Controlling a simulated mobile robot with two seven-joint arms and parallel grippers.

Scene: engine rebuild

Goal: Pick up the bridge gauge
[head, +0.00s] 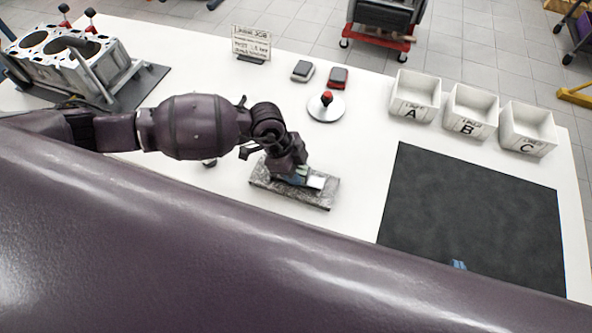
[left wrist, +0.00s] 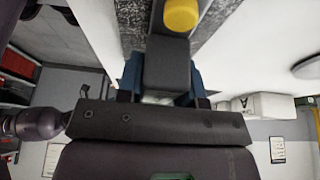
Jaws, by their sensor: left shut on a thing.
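The bridge gauge shows in the left wrist view as a dark grey block (left wrist: 167,68) with a round yellow part above it. My left gripper (left wrist: 163,85) is shut on it, with a blue finger on each side. In the head view my left gripper (head: 297,177) is low over a speckled grey stone plate (head: 262,182). A pale part of the gauge (head: 316,182) shows beside the fingers; I cannot tell whether it touches the plate. Only the blue tips of my right gripper (head: 458,265) show, over the black mat.
Bins A (head: 414,98), B (head: 470,112) and C (head: 528,130) stand at the back right, behind the black mat (head: 480,205). A white disc with a red-topped knob (head: 325,108) stands behind the plate. An engine block (head: 70,60) is at the far left.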

